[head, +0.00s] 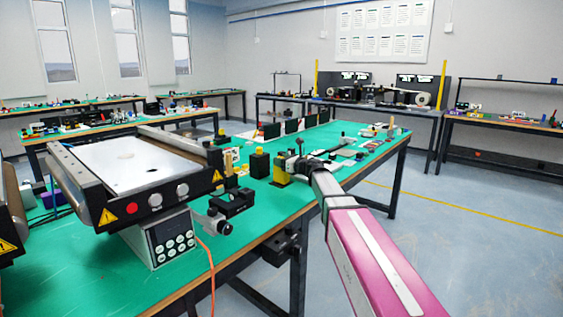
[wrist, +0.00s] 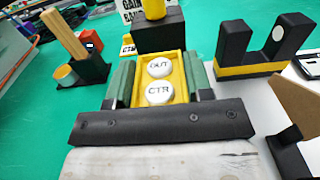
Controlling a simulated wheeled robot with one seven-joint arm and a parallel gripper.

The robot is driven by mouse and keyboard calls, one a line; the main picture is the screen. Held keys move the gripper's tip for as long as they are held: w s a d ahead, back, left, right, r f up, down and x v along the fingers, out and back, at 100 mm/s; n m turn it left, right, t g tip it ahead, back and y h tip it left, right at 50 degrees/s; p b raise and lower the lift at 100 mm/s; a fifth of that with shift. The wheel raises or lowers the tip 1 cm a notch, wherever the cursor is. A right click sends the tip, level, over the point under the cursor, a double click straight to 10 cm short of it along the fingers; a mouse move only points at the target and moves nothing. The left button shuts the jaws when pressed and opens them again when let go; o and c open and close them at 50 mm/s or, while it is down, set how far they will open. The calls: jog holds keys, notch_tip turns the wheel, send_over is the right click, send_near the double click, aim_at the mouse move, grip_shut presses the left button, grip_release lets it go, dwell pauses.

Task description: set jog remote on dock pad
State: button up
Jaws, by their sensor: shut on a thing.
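The jog remote (wrist: 160,78) is a yellow box with two white round buttons marked OUT and CTR. In the wrist view it sits between the green fingers of my gripper (wrist: 161,80), which are shut on it. In the head view my gripper (head: 298,166) is over the green bench, near its right front edge. The picture does not show clearly whether the remote touches anything below. I cannot make out the dock pad for certain; a white flat surface (wrist: 262,102) shows right of the remote.
A black block (wrist: 160,32) stands just beyond the remote. A black U-shaped holder with a yellow band (wrist: 250,69) stands to the right. A holder with a wooden stick (wrist: 66,36) is at left. In the head view a mini conveyor (head: 140,165) fills the bench's left.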

jog(key=shift+f, duration=0.15)
jog(key=o, duration=1.3)
jog(key=shift+s+d, duration=0.1)
jog(key=shift+d, duration=0.05)
jog(key=v, duration=1.1)
jog(key=shift+s+d, duration=0.25)
